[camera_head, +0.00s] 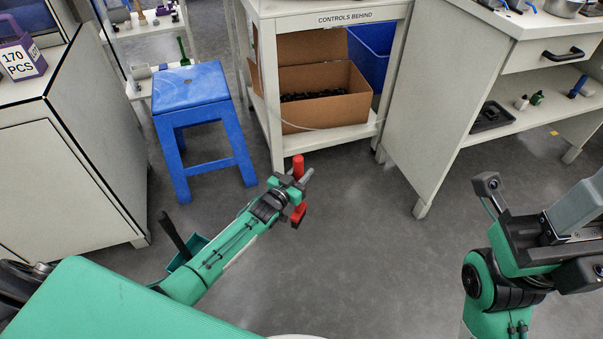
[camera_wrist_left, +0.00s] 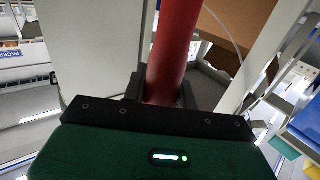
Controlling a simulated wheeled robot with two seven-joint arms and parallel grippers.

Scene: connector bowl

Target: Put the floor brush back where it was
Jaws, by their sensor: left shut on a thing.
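My left gripper (camera_head: 303,181) reaches out over the open floor in front of the white shelf table. It is shut on a red-handled thing, which I take to be the floor brush (camera_head: 298,166). Its red part stands up above the fingers and another red part with a dark end shows below them. In the left wrist view the thick red handle (camera_wrist_left: 175,48) rises between the dark fingers. Its bristles cannot be made out. My right gripper (camera_head: 572,222) is at the right edge, partly cut off, and its fingers cannot be read.
A blue stool (camera_head: 190,85) stands left of the white shelf table (camera_head: 335,12), whose lower shelf holds a cardboard box (camera_head: 330,110) and a blue bin (camera_head: 374,50). A teal dustpan-like thing (camera_head: 188,252) with a dark handle is beside my left arm. The middle floor is clear.

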